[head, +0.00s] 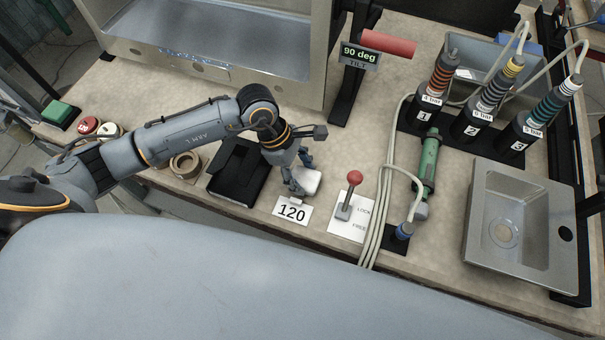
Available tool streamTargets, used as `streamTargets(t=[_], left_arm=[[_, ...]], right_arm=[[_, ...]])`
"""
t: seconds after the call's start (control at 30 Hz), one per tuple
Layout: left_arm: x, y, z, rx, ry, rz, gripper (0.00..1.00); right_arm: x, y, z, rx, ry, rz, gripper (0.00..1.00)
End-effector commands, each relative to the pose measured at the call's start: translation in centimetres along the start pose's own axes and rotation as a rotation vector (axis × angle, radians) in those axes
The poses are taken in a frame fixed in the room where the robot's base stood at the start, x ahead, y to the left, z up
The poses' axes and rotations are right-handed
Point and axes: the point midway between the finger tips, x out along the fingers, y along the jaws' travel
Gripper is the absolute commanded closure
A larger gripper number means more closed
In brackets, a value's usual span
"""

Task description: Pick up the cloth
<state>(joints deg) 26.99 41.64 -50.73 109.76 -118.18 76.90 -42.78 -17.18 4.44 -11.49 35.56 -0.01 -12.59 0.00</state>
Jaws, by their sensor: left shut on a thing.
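The cloth (308,181) looks like a small white folded pad on the worktop, just behind the "120" card. My left gripper (297,187) comes in from the left and is shut on the cloth at its left side. The fingers hide part of the cloth. I cannot tell whether the cloth is lifted or still touches the worktop. My right gripper does not show.
A black case (238,171) lies left of the left gripper. The "120" card (292,210) and a red-knobbed lever (350,193) are close by. Pale hoses (384,190), numbered cylinders (485,105) and a sink (515,225) stand to the right.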

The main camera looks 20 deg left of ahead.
Motion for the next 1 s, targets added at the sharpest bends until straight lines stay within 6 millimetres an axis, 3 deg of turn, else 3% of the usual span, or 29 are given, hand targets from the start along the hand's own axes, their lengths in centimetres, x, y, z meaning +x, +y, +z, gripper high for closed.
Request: streamTargets(t=[0.23,0.5,0.8,1.0], left_arm=[[-2.9,0.3,0.8,0.003,0.003,0.008,0.71],[-10.2,1.5,-1.4,0.0,0.004,0.008,0.71],[-14.8,3.0,-6.0,-0.003,0.002,0.004,0.71],[-16.6,3.5,-7.4,0.0,0.001,0.002,0.71]], right_arm=[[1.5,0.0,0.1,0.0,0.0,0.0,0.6],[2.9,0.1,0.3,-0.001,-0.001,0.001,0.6],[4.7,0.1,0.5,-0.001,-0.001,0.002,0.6],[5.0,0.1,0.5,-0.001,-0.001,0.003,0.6]])
